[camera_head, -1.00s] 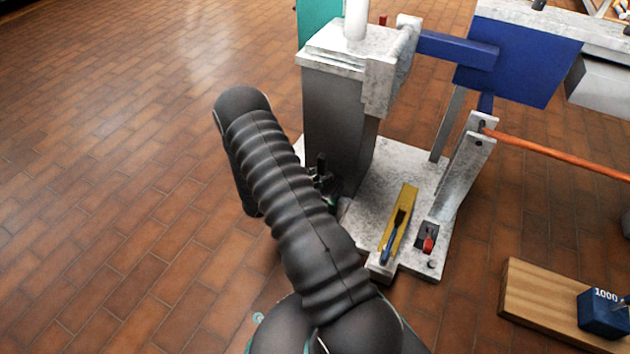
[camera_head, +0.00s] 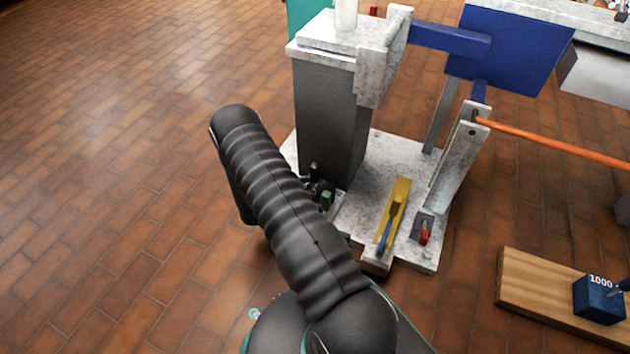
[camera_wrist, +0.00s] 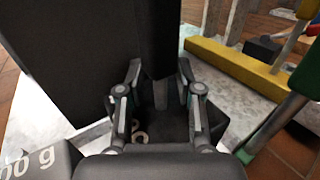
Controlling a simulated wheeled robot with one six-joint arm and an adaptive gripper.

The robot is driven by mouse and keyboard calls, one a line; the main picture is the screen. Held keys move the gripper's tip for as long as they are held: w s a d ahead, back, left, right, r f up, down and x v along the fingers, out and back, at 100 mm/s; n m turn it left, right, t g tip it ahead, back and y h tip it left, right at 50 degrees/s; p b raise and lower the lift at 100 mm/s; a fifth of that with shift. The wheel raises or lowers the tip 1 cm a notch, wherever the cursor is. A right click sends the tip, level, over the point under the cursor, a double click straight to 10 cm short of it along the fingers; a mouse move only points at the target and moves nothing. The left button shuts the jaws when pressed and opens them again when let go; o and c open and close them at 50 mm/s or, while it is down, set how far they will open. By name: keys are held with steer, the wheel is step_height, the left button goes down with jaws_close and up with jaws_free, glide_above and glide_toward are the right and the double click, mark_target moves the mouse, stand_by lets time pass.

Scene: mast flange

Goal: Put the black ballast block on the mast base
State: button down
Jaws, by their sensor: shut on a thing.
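The mast base (camera_head: 400,150) is a pale speckled plate with a dark grey column on its left part. My gripper (camera_head: 322,192) is low beside the column's front foot, mostly hidden behind my arm in the head view. In the wrist view, my gripper (camera_wrist: 160,85) has its fingers closed in around a dark upright part. A dark block (camera_wrist: 45,165) lettered "00 g" shows at lower left, partly hidden by my gripper; it looks like the black ballast block. I cannot tell whether its underside touches the plate.
A yellow bar (camera_head: 396,210) with a blue-handled tool and a red switch (camera_head: 423,232) are at the plate's front right. A blue 1000 block (camera_head: 598,298) stands on a wooden board (camera_head: 525,285). An orange rod (camera_head: 550,143) extends right. Floor at left is clear.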

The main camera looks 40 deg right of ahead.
steer(key=c, duration=0.7)
jaws_free()
steer(key=shift+c, duration=0.2)
